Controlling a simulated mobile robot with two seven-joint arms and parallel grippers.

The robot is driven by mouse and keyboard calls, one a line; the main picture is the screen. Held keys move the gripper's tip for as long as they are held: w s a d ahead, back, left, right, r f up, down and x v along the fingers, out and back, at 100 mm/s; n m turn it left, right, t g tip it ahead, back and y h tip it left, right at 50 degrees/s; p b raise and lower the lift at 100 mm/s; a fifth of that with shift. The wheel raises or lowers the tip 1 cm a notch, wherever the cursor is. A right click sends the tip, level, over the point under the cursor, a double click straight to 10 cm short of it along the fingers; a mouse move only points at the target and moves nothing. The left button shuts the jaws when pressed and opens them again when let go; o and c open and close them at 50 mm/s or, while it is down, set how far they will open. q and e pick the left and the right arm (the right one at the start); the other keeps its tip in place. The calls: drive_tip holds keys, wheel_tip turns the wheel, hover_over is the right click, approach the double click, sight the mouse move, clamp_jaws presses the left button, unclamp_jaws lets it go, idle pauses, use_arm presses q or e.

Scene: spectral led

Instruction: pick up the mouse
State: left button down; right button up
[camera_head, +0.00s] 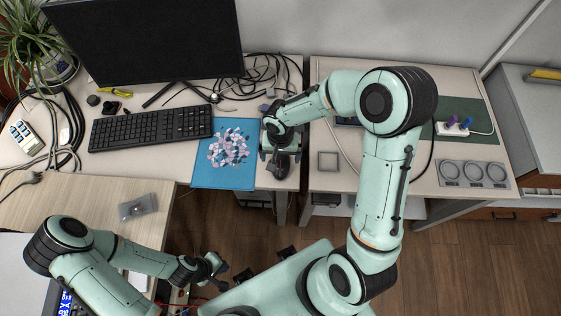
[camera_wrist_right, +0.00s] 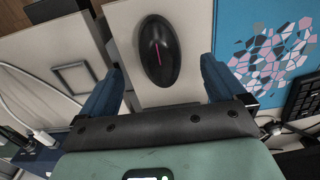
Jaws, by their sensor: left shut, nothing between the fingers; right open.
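The mouse (camera_head: 281,167) is dark with a red stripe. It lies on the desk just right of the blue mouse pad (camera_head: 206,178). In the right wrist view the mouse (camera_wrist_right: 160,51) lies between the two blue fingers, with clear gaps on both sides. My right gripper (camera_head: 277,157) is open above the mouse, which it partly covers in the head view; it also shows in the right wrist view (camera_wrist_right: 160,75). My left gripper (camera_head: 222,274) is shut and empty, low at the lower left, away from the desk top.
A keyboard (camera_head: 150,129) lies left of the pad, under a monitor (camera_head: 150,40). Cables (camera_head: 262,72) tangle behind the mouse. A square frame (camera_head: 327,161) lies on the desk to the right. A gap separates the two desks near the mouse.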

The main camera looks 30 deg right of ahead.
sight(281, 160)
drive_tip(key=f, duration=0.3)
drive_tip(key=w+f, duration=0.1)
drive_tip(key=f, duration=0.1)
drive_tip(key=shift+d+f, duration=0.15)
drive_tip(key=shift+d, duration=0.1)
drive_tip(key=shift+s, duration=0.15)
drive_tip(key=c, duration=1.2)
